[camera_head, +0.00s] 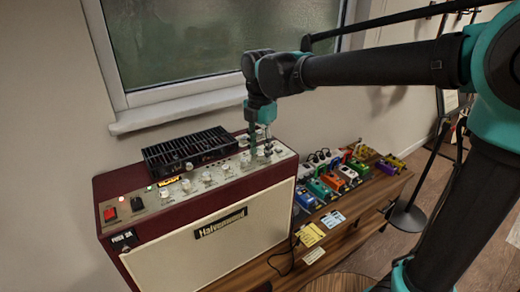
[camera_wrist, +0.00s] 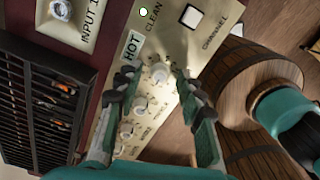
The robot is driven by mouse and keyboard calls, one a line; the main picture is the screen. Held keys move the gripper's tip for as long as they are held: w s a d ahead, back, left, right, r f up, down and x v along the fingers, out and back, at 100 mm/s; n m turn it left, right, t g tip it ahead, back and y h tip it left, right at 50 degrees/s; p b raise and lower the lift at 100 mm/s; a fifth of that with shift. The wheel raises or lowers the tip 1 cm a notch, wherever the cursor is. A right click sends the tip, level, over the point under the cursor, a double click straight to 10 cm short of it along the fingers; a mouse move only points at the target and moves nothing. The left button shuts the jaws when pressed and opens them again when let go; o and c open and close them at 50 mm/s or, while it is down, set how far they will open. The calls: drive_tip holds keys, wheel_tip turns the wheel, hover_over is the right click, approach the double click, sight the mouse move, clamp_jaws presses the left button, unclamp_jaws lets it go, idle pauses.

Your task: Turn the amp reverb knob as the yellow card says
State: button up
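The amp (camera_head: 196,232) is maroon and cream, with a row of pale knobs (camera_head: 207,178) along its top panel. My gripper (camera_head: 260,150) points down over the right part of that row. In the wrist view my gripper (camera_wrist: 156,82) is open. Its fingers stand on either side of a white knob (camera_wrist: 160,73) close to the HOT and CLEAN marks, with visible gaps. Several more knobs (camera_wrist: 140,104) run down between the fingers. I cannot read which knob is reverb. The yellow card (camera_head: 310,234) lies on the wooden bench right of the amp; its writing is too small to read.
A black slotted unit (camera_head: 190,150) sits on the amp's back. A blue card (camera_head: 333,218), a pale card (camera_head: 313,256) and several coloured pedals (camera_head: 333,180) lie on the bench (camera_head: 350,236). A window sill (camera_head: 180,112) is behind. A barrel (camera_wrist: 235,75) shows beside the amp.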

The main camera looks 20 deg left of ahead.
drive_tip(key=shift+c, duration=0.2)
clamp_jaws()
